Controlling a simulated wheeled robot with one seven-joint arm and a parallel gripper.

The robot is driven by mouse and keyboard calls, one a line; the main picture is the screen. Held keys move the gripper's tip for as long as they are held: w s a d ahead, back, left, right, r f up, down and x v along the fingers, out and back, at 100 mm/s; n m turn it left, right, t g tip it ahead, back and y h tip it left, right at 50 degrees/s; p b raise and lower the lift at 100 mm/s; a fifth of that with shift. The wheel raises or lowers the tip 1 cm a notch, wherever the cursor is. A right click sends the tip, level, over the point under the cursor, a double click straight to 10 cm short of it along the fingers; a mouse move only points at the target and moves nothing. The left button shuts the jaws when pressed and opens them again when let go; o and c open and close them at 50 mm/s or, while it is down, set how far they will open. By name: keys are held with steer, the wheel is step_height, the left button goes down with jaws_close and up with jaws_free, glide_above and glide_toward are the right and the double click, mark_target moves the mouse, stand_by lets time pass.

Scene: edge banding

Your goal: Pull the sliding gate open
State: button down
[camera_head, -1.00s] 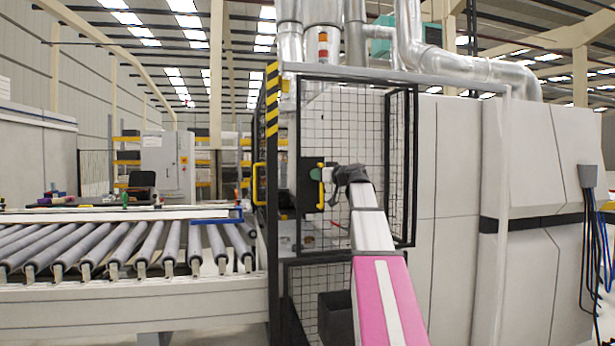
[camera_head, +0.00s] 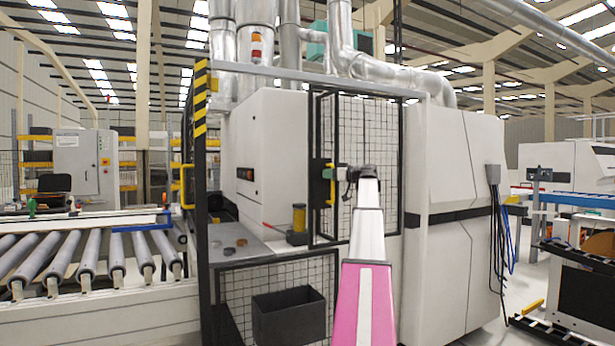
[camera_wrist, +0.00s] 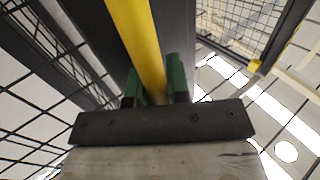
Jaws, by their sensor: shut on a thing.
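The sliding gate (camera_head: 362,135) is a black-framed wire mesh panel at the front of the white machine. It stands slid to the right, with a wide gap between it and the striped post. Its upright yellow handle (camera_head: 331,190) is on a black plate at its left edge. My gripper (camera_head: 334,173) is at this handle, with my arm reaching up to it from below. In the wrist view, the green fingers of my gripper (camera_wrist: 160,88) are shut on the yellow handle (camera_wrist: 138,35), one on each side. The arm hides part of the gate's lower right.
A black and yellow striped post (camera_head: 200,110) with another yellow handle (camera_head: 187,186) bounds the gap on the left. A roller conveyor (camera_head: 85,262) lies further left. A black bin (camera_head: 289,315) hangs on lower mesh. A cart (camera_head: 583,285) stands at right.

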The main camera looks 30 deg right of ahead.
steer(key=d, duration=0.9)
steer(key=shift+d, duration=0.2)
steer(key=c, duration=1.4)
jaws_free()
steer(key=v, duration=1)
steer(key=shift+s+d, duration=0.2)
steer(key=shift+s, duration=0.15)
